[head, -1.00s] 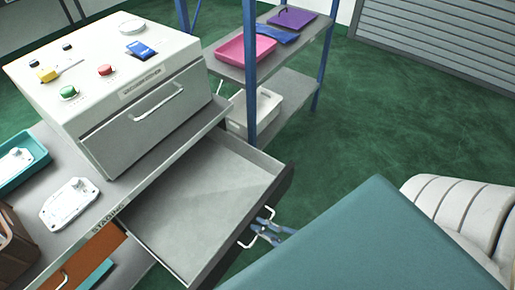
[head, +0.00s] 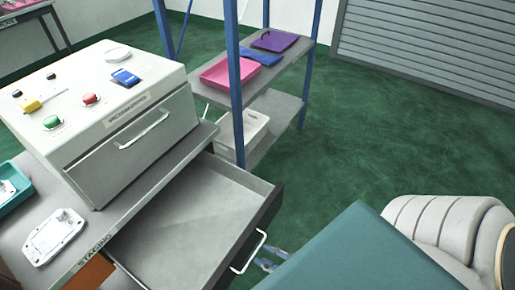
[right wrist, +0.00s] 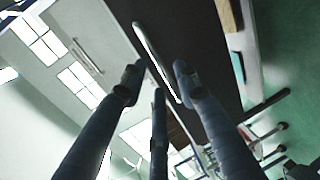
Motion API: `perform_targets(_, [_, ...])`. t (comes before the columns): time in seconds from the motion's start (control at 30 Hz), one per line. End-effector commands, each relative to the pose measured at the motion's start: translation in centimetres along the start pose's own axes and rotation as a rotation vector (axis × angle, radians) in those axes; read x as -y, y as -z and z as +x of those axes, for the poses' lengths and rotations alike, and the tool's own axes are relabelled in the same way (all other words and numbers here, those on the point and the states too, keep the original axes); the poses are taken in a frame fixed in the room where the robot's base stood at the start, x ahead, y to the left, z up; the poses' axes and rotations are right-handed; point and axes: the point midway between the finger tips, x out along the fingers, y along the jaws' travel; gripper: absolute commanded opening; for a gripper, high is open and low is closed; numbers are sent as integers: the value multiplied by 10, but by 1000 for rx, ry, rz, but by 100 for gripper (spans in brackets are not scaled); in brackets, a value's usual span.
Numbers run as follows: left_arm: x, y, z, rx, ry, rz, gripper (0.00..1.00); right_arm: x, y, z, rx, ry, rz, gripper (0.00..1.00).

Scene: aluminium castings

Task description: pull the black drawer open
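The black drawer (head: 262,226) is pulled well out of the grey staging bench, and its grey inside is empty. Its pale bar handle (head: 248,251) is on the dark front, and the handle also shows in the right wrist view (right wrist: 156,60). My right gripper (head: 272,262) is just right of the handle, with a small gap in the head view. In the right wrist view its fingers (right wrist: 158,84) are spread, with the handle ahead of and between the tips, not clamped. My left gripper is not in view.
A white machine (head: 110,115) stands on the bench (head: 150,205). A white casting (head: 54,236) and a teal tray (head: 22,192) lie left. An orange drawer (head: 92,272) is below. A blue-post shelf (head: 262,108) holds a pink tray (head: 228,73).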

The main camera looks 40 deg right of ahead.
Motion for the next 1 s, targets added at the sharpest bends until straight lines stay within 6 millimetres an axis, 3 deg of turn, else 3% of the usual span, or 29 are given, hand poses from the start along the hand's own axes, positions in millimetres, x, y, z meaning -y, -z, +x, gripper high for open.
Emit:
perform_targets(0.2, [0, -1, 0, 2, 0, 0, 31, 1, 0, -45, 2, 3, 1, 31])
perform_targets(0.4, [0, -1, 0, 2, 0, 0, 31, 1, 0, -66, 2, 1, 1, 31])
perform_targets(1.0, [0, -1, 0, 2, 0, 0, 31, 0, 0, -70, 1, 1, 1, 31])
